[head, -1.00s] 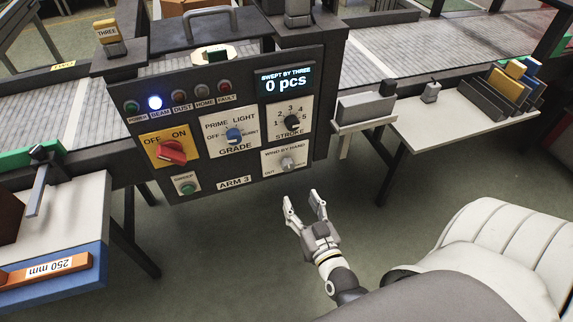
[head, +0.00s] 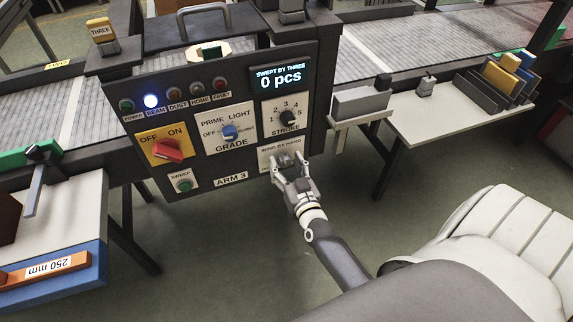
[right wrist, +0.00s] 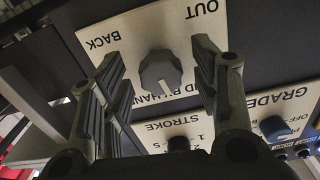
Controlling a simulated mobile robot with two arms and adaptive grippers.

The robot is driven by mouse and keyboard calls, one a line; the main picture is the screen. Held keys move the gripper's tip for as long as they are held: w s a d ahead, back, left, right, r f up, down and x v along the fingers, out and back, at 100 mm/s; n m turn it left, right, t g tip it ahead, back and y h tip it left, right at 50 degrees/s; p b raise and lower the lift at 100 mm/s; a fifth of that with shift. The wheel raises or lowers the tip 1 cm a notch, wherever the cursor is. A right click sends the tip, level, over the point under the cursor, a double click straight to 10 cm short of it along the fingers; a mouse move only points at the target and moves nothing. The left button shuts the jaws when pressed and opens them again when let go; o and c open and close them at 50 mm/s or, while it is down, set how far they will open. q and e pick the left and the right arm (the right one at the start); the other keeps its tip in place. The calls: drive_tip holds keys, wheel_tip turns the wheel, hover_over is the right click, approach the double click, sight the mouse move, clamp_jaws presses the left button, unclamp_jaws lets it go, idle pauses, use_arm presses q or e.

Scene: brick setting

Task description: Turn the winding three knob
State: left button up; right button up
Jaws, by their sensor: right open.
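The winding knob is a small grey faceted knob (right wrist: 161,72) on a white plate (right wrist: 128,28) marked OUT, BACK and "by hand" in the right wrist view. In the head view that plate (head: 267,156), labelled "wind by hand", is at the lower right of the dark ARM 3 panel (head: 243,140), and my gripper partly covers it. My right gripper (head: 288,168) is open in front of the plate. In the right wrist view its fingers (right wrist: 160,85) stand on either side of the knob, with a gap on each side. My left gripper is not in view.
Above the plate is the black stroke knob (head: 287,118). The blue grade knob (head: 230,132), red off/on switch (head: 167,150) and green sweep button (head: 184,185) are to the left. A grey box (head: 360,103) stands on a ledge right of the panel.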

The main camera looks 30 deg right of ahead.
drive_tip(key=c, duration=1)
drive_tip(key=shift+c, duration=0.2)
